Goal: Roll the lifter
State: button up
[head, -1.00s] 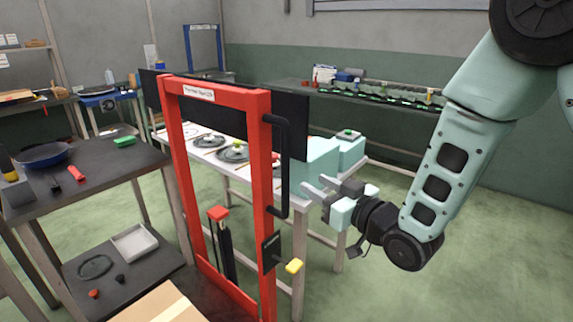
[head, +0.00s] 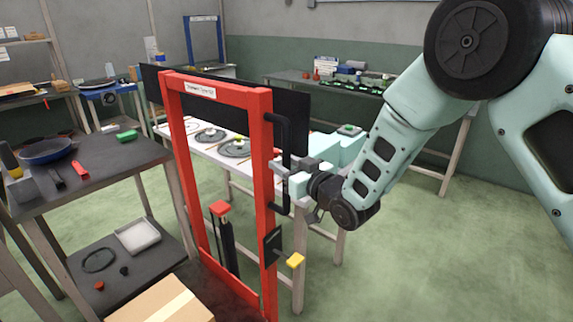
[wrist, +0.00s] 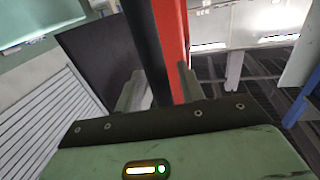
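The lifter is an upright red frame (head: 262,190) with a white label on its top bar. A black handle (head: 285,135) is fixed along its right post. A yellow-tipped lever (head: 295,261) sticks out below, and a red-capped black cylinder (head: 220,208) stands inside the frame. My gripper (head: 282,170) is at the handle's lower half, right of the post. In the wrist view, my open gripper (wrist: 160,85) has the dark handle bar (wrist: 146,45) between its fingers, with the red post (wrist: 174,40) just beyond. Contact with the handle cannot be told.
A dark table (head: 110,152) with a blue pan (head: 46,151) stands left. A cardboard box (head: 160,302) sits low in front. A white table (head: 205,150) with pans is behind the frame. Green floor (head: 430,265) is free at right.

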grip_shut()
jog(key=s+a+b, duration=0.6)
jog(key=s+a, duration=0.4)
jog(key=s, duration=0.3)
jog(key=shift+s+a, duration=0.25)
jog(key=shift+s+a, duration=0.1)
grip_release()
jog(key=shift+a, duration=0.1)
